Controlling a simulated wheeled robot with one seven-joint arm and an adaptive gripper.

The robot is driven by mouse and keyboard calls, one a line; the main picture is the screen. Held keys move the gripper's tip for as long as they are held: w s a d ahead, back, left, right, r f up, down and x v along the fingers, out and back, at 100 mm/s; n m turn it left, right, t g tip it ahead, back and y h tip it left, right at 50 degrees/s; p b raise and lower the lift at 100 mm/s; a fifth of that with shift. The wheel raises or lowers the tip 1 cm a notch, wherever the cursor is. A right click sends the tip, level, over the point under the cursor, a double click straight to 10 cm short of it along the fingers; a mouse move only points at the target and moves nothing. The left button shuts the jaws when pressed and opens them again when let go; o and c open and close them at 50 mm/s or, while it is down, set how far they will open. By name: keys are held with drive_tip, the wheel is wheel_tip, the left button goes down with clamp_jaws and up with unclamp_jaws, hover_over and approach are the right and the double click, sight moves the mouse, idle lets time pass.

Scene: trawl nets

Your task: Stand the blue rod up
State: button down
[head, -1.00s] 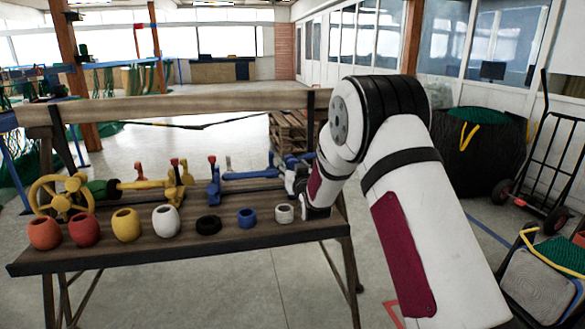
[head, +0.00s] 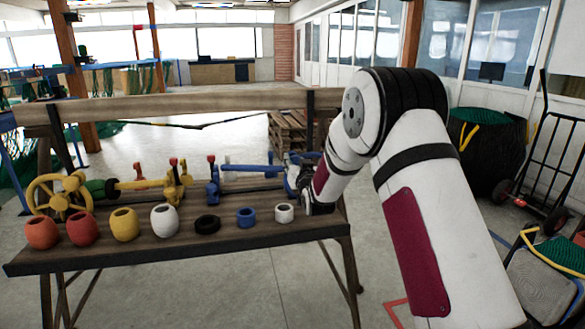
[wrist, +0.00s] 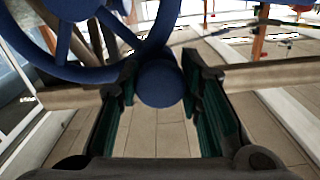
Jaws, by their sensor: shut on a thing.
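The blue rod (head: 246,168) lies roughly level above the back of the wooden bench (head: 130,259), reaching left from my gripper (head: 299,177). In the wrist view, the rounded blue end (wrist: 160,83) sits between the two dark green finger pads of my gripper (wrist: 158,88), which is shut on it. A blue spoked wheel (wrist: 83,72) fills the upper left of the wrist view, close to the fingers. My wrist partly hides the right end of the rod in the head view. A blue upright fitting with a red top (head: 212,185) stands near the rod's left end.
A row of cups (head: 165,221) in several colours lines the bench front. A yellow handwheel (head: 58,196) and yellow fitting (head: 180,186) occupy the left and middle. A wooden beam (head: 190,105) runs behind. A hand truck (head: 541,165) stands right.

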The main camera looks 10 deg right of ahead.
sight(306, 156)
drive_tip(key=d+m, duration=0.1)
drive_tip(key=d+r+m+b, duration=0.1)
drive_tip(key=d+m+b, duration=0.1)
drive_tip(key=shift+d+r+m, duration=0.2)
drive_tip(key=shift+r+m, duration=0.1)
drive_tip(key=shift+r, duration=0.05)
drive_tip(key=d+f+m+b, duration=0.1)
drive_tip(key=d+f+m, duration=0.1)
drive_tip(key=d+m, duration=0.9)
drive_tip(key=shift+f+m, duration=0.15)
drive_tip(key=shift+m, duration=0.85)
drive_tip(key=c, duration=1.1)
unclamp_jaws()
drive_tip(key=shift+a, duration=0.1)
